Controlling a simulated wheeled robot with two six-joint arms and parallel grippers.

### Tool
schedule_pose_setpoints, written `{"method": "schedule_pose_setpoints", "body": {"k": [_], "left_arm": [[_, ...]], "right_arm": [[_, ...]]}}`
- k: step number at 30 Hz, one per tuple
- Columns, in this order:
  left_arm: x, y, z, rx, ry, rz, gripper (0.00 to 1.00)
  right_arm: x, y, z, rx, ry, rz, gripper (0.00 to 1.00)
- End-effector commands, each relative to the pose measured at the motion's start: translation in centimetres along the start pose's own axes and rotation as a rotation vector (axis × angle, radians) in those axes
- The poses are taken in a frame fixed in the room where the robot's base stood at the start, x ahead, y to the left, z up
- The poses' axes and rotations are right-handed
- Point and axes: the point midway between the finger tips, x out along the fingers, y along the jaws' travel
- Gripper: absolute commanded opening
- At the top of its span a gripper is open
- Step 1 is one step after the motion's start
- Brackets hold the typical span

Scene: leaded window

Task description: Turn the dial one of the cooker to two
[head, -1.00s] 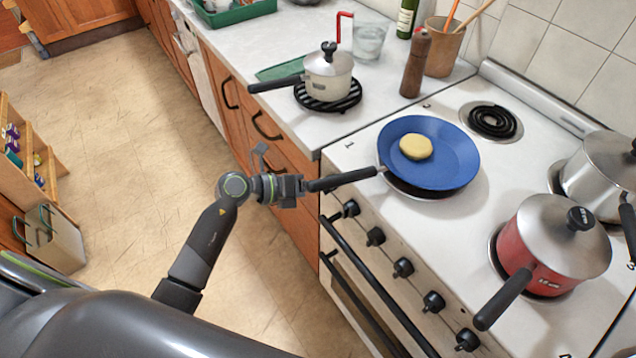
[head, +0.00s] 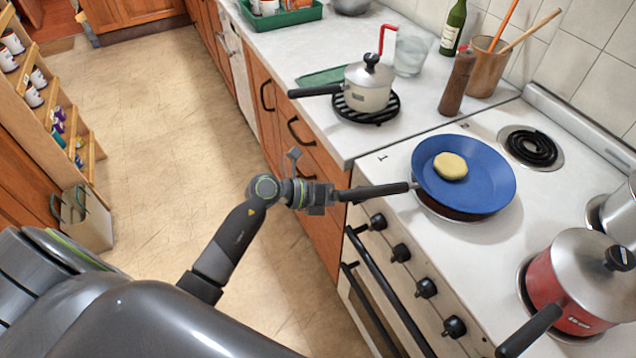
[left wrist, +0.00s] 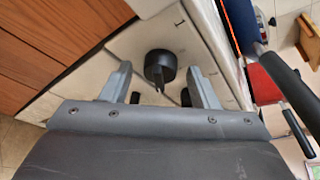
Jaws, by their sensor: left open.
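The cooker (head: 490,255) stands on the right in the head view, with a row of black dials on its pale front panel. The dial nearest the drawers (head: 378,222) is just below the blue pan's handle. In the left wrist view a black dial (left wrist: 160,67) with a pointer shows between the fingertips, apart from both. My left gripper (head: 328,196) is open and empty, by the cooker's front left corner. In the head view its fingertips are hard to make out beside the pan handle. The dial's setting is too small to read. My right gripper is not in view.
The blue pan (head: 485,185) holds a yellow patty (head: 450,166), and its black handle (head: 378,191) juts over the front edge close to my gripper. A red pot (head: 565,290) stands nearer. A dark oven rail (head: 385,300) runs below the dials.

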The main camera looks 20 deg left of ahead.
Motion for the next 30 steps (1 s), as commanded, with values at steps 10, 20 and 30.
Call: {"method": "schedule_pose_setpoints", "body": {"k": [10, 20, 30], "left_arm": [[-4.1, 0.3, -0.1, 0.003, 0.001, 0.006, 0.55], [-9.9, 0.3, -0.2, 0.003, 0.004, 0.006, 0.55], [-14.7, 0.2, -0.2, 0.001, 0.005, 0.005, 0.55]], "right_arm": [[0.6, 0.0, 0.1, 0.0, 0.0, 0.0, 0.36], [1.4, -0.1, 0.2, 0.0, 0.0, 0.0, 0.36], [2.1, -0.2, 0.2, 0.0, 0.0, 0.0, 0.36]]}}
